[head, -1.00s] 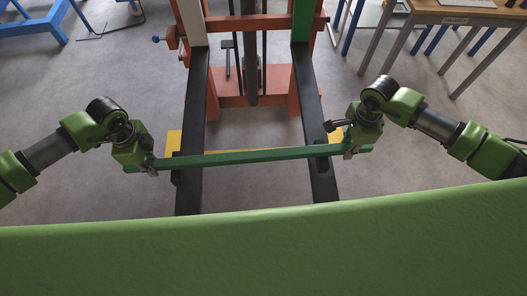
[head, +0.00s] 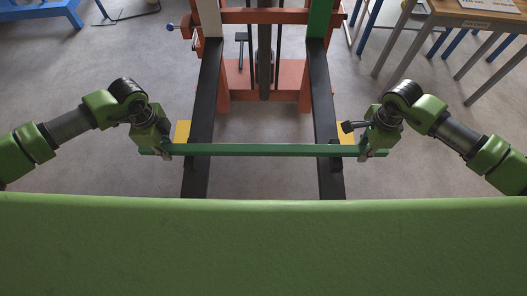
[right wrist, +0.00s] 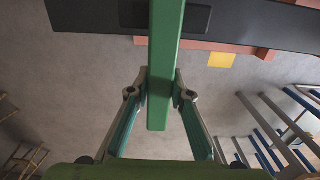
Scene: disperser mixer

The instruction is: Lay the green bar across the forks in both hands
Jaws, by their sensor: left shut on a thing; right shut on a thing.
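The long green bar (head: 262,150) lies crosswise over the two black forks, the left fork (head: 207,95) and the right fork (head: 322,95). My left gripper (head: 165,149) is shut on the bar's left end, outside the left fork. My right gripper (head: 368,152) is shut on its right end, outside the right fork. In the right wrist view the bar (right wrist: 166,60) runs between the fingers (right wrist: 158,92) and passes over a fork (right wrist: 238,25) with a dark pad. Whether the bar touches the forks or hangs just above them, I cannot tell.
The orange lift frame (head: 290,80) with its mast stands ahead, behind the forks. Yellow pieces (head: 182,132) show beside the forks. A wooden table (head: 475,12) stands at the upper right and a blue frame (head: 40,12) at the upper left.

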